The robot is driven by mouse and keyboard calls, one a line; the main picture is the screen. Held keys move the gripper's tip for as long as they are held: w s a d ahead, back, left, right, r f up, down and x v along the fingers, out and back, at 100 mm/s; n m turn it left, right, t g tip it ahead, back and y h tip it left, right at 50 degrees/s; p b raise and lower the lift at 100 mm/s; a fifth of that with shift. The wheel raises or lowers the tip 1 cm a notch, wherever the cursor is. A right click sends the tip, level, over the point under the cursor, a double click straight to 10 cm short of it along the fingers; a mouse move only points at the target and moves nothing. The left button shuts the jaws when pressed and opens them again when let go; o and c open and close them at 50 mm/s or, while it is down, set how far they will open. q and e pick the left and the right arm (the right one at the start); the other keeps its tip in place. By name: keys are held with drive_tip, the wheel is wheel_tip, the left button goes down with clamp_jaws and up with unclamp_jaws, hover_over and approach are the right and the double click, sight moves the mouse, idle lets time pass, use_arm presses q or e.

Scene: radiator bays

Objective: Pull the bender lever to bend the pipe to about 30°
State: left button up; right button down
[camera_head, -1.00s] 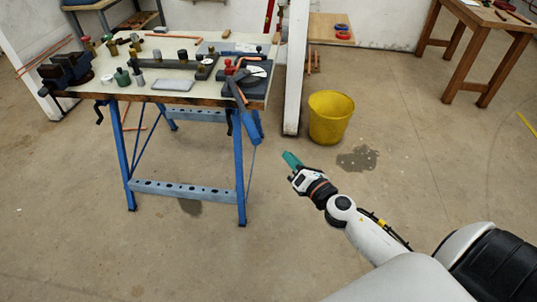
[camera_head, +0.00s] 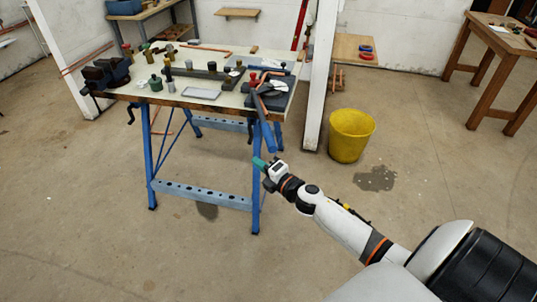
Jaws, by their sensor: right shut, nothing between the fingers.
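The pipe bender (camera_head: 270,90) sits at the right end of the workbench top, with red and dark parts and a grey round former. Its lever, with a blue grip (camera_head: 268,138), sticks out over the bench's front edge and hangs toward me. A copper-coloured pipe (camera_head: 257,105) shows beside the lever; its bend angle is too small to tell. My right gripper (camera_head: 259,163), with teal fingertips, is shut and empty. In the picture it is just below the end of the blue grip, apart from it. My left gripper is not in view.
The workbench (camera_head: 160,97) has blue legs and carries a vise (camera_head: 107,73), several fittings and a grey tray (camera_head: 201,93). A white post (camera_head: 320,80) stands behind its right end. A yellow bucket (camera_head: 351,135) stands right of it. The floor in front is clear.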

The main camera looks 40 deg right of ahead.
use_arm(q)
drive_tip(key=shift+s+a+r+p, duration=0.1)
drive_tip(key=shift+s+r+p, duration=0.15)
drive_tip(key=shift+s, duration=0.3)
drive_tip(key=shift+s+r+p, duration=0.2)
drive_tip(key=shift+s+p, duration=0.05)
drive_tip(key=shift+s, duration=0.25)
use_arm(e)
drive_tip(key=d, duration=0.3)
drive_tip(key=shift+w+d+r, duration=0.15)
drive_tip(key=shift+d+r, duration=0.15)
drive_tip(key=shift+d, duration=0.05)
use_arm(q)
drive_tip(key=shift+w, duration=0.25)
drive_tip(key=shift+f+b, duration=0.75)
use_arm(e)
drive_tip(key=s+d, duration=0.3)
drive_tip(key=d, duration=0.3)
drive_tip(key=shift+s+d, duration=0.15)
drive_tip(key=shift+s, duration=0.2)
drive_tip(key=shift+d+r, duration=0.1)
drive_tip(key=shift+r, duration=0.05)
